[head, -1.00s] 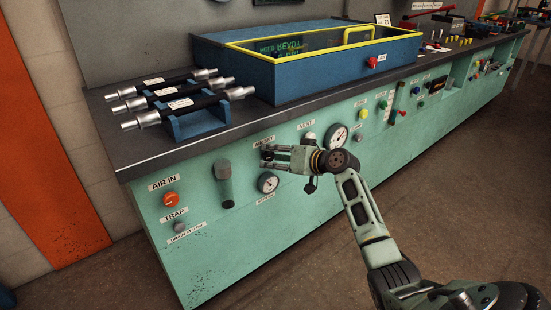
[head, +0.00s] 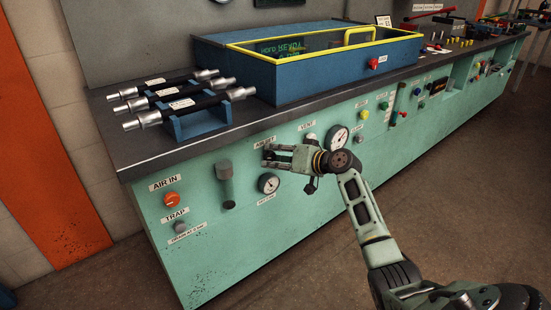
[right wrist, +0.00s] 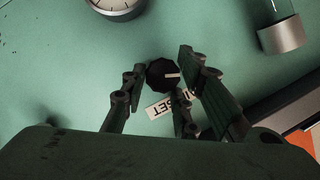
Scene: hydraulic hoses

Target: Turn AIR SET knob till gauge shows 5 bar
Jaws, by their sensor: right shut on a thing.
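The black AIR SET knob (right wrist: 162,75), with a pale pointer mark, shows in the right wrist view on the green panel above its label (right wrist: 172,104). My right gripper (right wrist: 159,70) has its fingers on either side of the knob and is shut on it. Part of a gauge dial (right wrist: 119,5) shows in the wrist view. My left gripper is out of view.
A larger gauge (head: 339,138) is to the right. Hoses on a blue rack (head: 200,124) lie on the bench above.

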